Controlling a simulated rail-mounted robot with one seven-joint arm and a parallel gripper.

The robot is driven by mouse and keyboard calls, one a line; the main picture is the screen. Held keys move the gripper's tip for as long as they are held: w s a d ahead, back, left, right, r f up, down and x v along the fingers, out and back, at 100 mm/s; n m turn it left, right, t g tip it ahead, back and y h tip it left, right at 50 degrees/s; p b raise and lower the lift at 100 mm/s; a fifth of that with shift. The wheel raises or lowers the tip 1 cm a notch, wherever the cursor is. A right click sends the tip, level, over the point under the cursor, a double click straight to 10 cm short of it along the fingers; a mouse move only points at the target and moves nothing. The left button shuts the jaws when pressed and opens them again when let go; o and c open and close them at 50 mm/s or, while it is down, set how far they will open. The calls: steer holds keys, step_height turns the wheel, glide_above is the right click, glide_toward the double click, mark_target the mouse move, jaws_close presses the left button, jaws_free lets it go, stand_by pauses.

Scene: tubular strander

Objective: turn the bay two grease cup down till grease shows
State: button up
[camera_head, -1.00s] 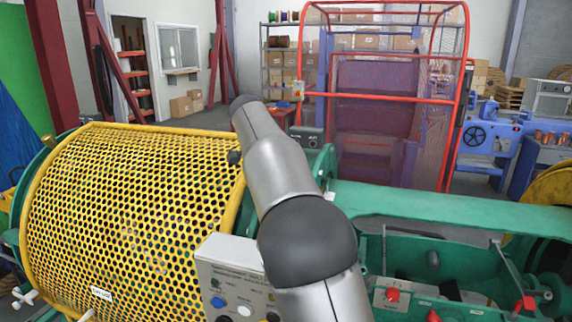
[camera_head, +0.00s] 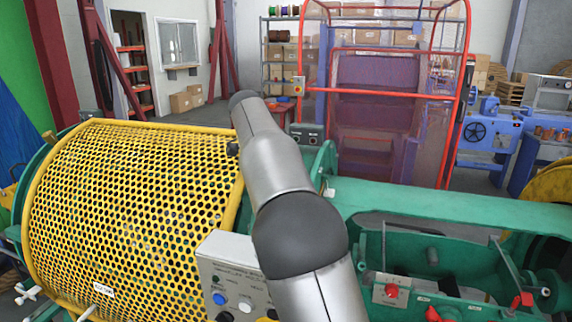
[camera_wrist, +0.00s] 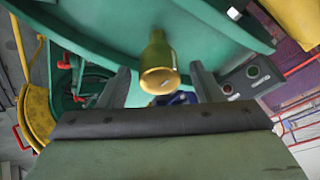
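A brass grease cup (camera_wrist: 159,68) with a rounded, shiny cap shows in the wrist view, mounted on a green machine part (camera_wrist: 105,25). My gripper (camera_wrist: 160,82) is open, with one grey finger on each side of the cup and visible gaps between. I cannot tell how deep the cup sits between the fingers. No grease is visible at the cup. In the head view my arm hides the gripper and this cup. A small brass fitting (camera_head: 49,136) stands on the green ring at the far left; I cannot tell which bay it belongs to.
A yellow perforated guard (camera_head: 130,205) fills the left. A control box with buttons (camera_head: 228,272) stands close beside my arm. A green machine frame (camera_head: 440,205) extends right, with a red-knobbed box (camera_head: 391,290). In the wrist view a grey button box (camera_wrist: 248,80) is near the right finger.

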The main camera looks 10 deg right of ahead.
steer(key=p+v, duration=0.2)
steer(key=v, duration=1.5)
steer(key=shift+r, duration=0.2)
steer(key=shift+a, duration=0.1)
